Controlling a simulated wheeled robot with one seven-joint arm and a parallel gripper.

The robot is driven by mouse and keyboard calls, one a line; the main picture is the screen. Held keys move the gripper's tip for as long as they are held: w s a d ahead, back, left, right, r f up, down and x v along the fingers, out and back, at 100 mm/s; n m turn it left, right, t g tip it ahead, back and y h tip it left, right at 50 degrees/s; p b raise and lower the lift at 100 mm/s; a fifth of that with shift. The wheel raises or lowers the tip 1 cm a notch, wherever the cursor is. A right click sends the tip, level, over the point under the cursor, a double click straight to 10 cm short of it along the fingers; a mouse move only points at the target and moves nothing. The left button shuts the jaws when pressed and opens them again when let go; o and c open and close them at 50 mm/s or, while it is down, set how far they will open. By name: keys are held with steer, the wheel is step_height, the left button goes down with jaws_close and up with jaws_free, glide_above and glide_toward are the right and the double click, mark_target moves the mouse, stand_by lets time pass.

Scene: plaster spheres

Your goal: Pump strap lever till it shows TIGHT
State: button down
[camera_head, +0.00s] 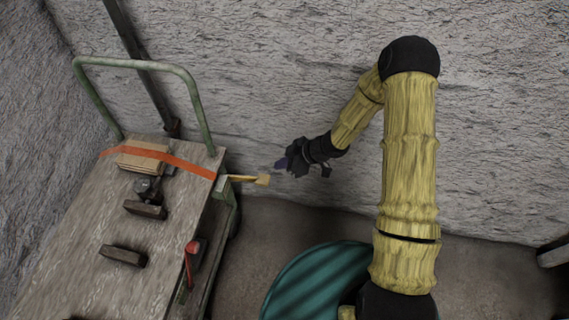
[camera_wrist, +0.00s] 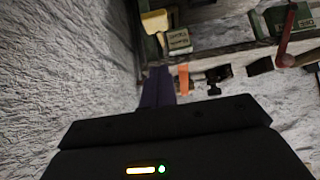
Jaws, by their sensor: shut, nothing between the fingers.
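An orange strap (camera_head: 165,160) runs over the cart's deck and a wooden block to a small pale housing (camera_head: 223,183) at the deck's right edge. A yellow strap lever (camera_head: 245,178) with a blocky end sticks out to the right from it. In the wrist view the lever's yellow end (camera_wrist: 155,21) shows at the top, beside a small sign (camera_wrist: 178,40) whose lettering I cannot read. The strap (camera_wrist: 184,78) shows below. My gripper (camera_head: 281,164) is shut and empty, just right of the lever's end and apart from it; its dark fingers (camera_wrist: 158,88) show in the wrist view.
The cart (camera_head: 70,255) has a green push handle (camera_head: 140,64) at its far end. Dark blocks (camera_head: 123,256) lie on the deck. A red lever (camera_head: 190,258) stands at its right side. A rough wall (camera_head: 270,80) rises close behind my gripper. Floor is open right of the cart.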

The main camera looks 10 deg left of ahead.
mark_target(261, 178)
steer(key=a+f, duration=0.1)
steer(key=f, duration=0.2)
steer(key=a+f, duration=0.2)
steer(key=f, duration=0.1)
steer(key=a+f+b, duration=0.1)
steer(key=f, duration=0.1)
steer(key=shift+w+a+f, duration=0.25)
steer(key=shift+a+f, duration=0.1)
steer(key=shift+f, duration=0.05)
steer(key=shift+a+f, duration=0.1)
steer(key=shift+f, duration=0.05)
